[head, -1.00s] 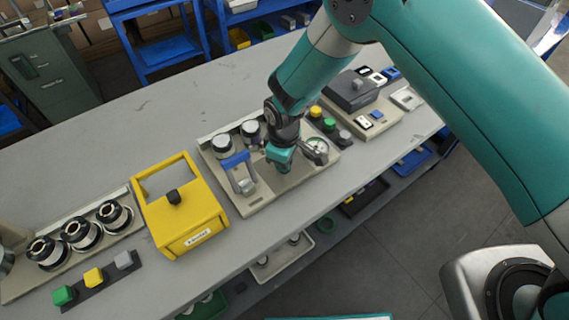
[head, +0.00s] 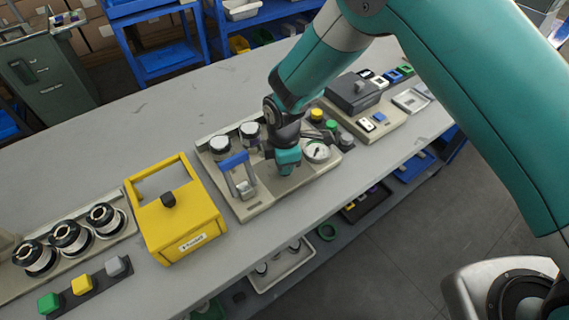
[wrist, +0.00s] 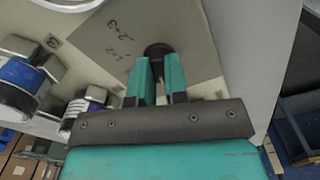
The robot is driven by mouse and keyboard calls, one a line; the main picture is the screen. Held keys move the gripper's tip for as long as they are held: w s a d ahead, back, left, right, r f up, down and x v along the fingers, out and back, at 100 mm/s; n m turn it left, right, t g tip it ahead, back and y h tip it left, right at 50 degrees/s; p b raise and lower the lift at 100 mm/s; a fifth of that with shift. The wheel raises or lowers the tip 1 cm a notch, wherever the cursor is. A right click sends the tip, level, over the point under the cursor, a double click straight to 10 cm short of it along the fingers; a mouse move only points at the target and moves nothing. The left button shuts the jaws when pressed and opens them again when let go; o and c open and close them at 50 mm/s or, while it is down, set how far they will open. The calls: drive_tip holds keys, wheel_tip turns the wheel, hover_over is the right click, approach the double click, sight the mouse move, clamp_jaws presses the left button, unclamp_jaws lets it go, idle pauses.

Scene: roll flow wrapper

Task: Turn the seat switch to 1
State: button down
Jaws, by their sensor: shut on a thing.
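The seat switch shows in the wrist view as a dark round knob (wrist: 158,49) on a beige panel with small printed marks beside it. My gripper (wrist: 160,68) points at it from above, with its two teal fingers on either side of the knob, shut on it. The fingers hide part of the knob, so I cannot tell which mark it points to. In the head view my gripper (head: 287,166) is down at the beige panel (head: 262,204), between a blue-handled clamp (head: 238,170) and a round gauge (head: 317,151), and hides the switch.
Metal cylinders (head: 222,145) stand behind the clamp; metal fittings (wrist: 30,72) are close to my fingers in the wrist view. A yellow box (head: 178,215) and wire spools (head: 70,237) are left. A control panel (head: 365,118) is right. The rear grey bench (head: 100,150) is clear.

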drive_tip(key=shift+w+r, duration=0.1)
drive_tip(key=shift+w, duration=0.05)
idle(0.3)
drive_tip(key=c, duration=1.1)
unclamp_jaws()
drive_tip(key=shift+d, duration=0.1)
drive_tip(key=shift+c, duration=0.2)
wheel_tip(320, 180, up, 17)
drive_tip(key=b, duration=0.2)
drive_tip(key=shift+r, duration=0.15)
drive_tip(key=s+d+r+m+y, duration=0.2)
drive_tip(key=s+d+r+m, duration=0.3)
drive_tip(key=s+d+r, duration=0.25)
drive_tip(key=s+d+r+m+y, duration=0.1)
drive_tip(key=s+d+m, duration=0.2)
drive_tip(key=s, duration=0.4)
drive_tip(key=s+d+r+m+y, duration=0.1)
drive_tip(key=s+d+r+m, duration=0.1)
drive_tip(key=s+m, duration=0.3)
drive_tip(key=s+d, duration=0.1)
drive_tip(key=s, duration=0.2)
drive_tip(key=shift+m, duration=0.4)
